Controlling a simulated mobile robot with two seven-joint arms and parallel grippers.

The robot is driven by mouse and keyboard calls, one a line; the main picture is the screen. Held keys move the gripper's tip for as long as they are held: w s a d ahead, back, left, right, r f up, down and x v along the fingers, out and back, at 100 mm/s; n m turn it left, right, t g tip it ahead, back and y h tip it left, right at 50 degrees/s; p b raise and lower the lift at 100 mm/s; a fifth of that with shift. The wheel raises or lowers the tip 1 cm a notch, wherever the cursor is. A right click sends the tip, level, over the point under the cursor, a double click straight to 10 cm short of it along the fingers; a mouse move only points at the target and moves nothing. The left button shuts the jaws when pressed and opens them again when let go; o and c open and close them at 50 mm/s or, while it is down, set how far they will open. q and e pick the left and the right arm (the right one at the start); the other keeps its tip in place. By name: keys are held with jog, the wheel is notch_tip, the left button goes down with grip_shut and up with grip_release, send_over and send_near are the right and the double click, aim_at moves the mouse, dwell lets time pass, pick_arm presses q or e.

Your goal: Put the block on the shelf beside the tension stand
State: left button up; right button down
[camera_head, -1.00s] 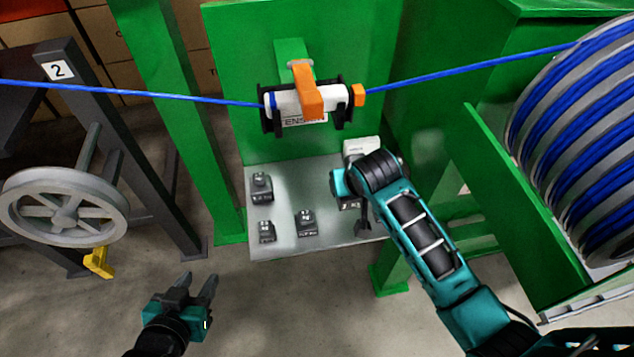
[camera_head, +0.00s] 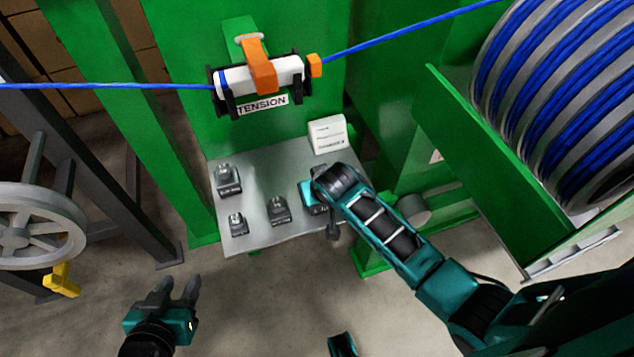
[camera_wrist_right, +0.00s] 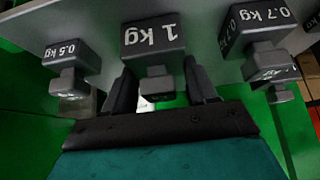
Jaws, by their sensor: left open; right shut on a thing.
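The tension stand (camera_head: 185,60) is a green panel with a TENSION label (camera_head: 262,105) under a roller unit. A grey metal shelf (camera_head: 262,170) juts out below it. Several dark blocks with knobs stand there: one at the back left (camera_head: 229,181), one at the front left (camera_head: 238,224), one in the middle (camera_head: 277,211). My right gripper (camera_wrist_right: 155,90) is shut on the knob of the 1 kg block (camera_wrist_right: 153,38), at the shelf's right part; I cannot tell whether the block touches the shelf. My left gripper (camera_head: 177,287) is open and empty, off the shelf to the lower left.
In the right wrist view, a 0.5 kg block (camera_wrist_right: 70,57) and a 0.7 kg block (camera_wrist_right: 262,25) flank the held one. A white sign (camera_head: 327,134) stands at the shelf's back right. A blue cable (camera_head: 410,35) crosses above. A large cable drum (camera_head: 560,100) is at right.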

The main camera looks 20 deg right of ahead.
jog(key=shift+w+r, duration=0.2)
jog(key=shift+f, duration=0.15)
jog(key=shift+c, duration=1.6)
grip_release()
jog(key=shift+s+f, duration=0.15)
